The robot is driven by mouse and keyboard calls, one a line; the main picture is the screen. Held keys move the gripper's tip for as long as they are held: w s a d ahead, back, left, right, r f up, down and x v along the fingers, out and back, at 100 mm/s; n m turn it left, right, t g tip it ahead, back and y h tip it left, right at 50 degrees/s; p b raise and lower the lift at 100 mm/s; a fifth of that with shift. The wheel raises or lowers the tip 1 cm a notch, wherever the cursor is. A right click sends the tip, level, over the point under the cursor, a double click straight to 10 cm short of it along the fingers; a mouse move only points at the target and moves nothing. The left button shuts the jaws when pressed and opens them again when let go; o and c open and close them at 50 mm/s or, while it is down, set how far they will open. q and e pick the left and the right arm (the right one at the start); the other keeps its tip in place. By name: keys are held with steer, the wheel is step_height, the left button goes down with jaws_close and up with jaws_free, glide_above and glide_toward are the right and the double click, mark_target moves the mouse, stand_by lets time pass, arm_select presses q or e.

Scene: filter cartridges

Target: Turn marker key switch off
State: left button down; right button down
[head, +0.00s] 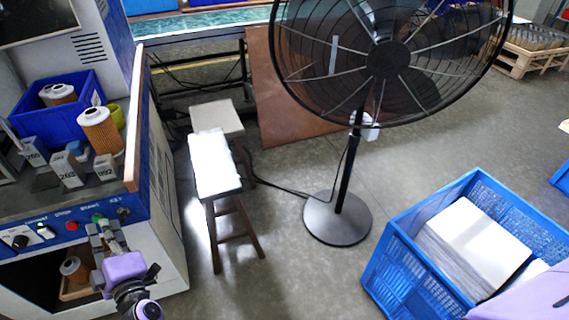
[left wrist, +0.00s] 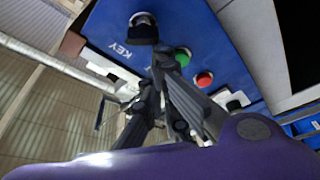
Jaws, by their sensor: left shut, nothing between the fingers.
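The key switch (head: 123,213) is a dark knob at the right end of the blue control panel on the machine, under a KEY label. In the left wrist view the key switch (left wrist: 143,30) shows at the top as a dark piece with a light ring, beside the word KEY. I cannot tell which way it is turned. My left gripper (head: 104,229) is shut and empty, in front of the panel near the green button (head: 97,218). My right gripper is out of view.
The panel also carries a red button (head: 71,225), a white switch (head: 45,231) and a black knob (head: 20,241). A blue bin (head: 62,112) and an orange filter cartridge (head: 100,132) stand above. A stool (head: 216,170) and fan (head: 338,217) stand right.

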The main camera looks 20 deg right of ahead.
arm_select(q)
steer(key=shift+f+n+g+y+p, duration=0.2)
steer(key=shift+n+p, duration=0.1)
steer(key=shift+n, duration=0.35)
steer(key=shift+f+n+g+y+p, duration=0.1)
steer(key=shift+n+g+p, duration=0.15)
steer(key=shift+n, duration=0.4)
steer(key=shift+a+f+n+g+p, duration=0.1)
steer(key=shift+f+n+g+p, duration=0.2)
steer(key=shift+n, duration=0.5)
steer(key=shift+f+n+g+p, duration=0.15)
steer(key=shift+f+n+p, duration=0.1)
steer(key=shift+n, duration=0.55)
steer(key=shift+f, duration=0.25)
stand_by(0.5)
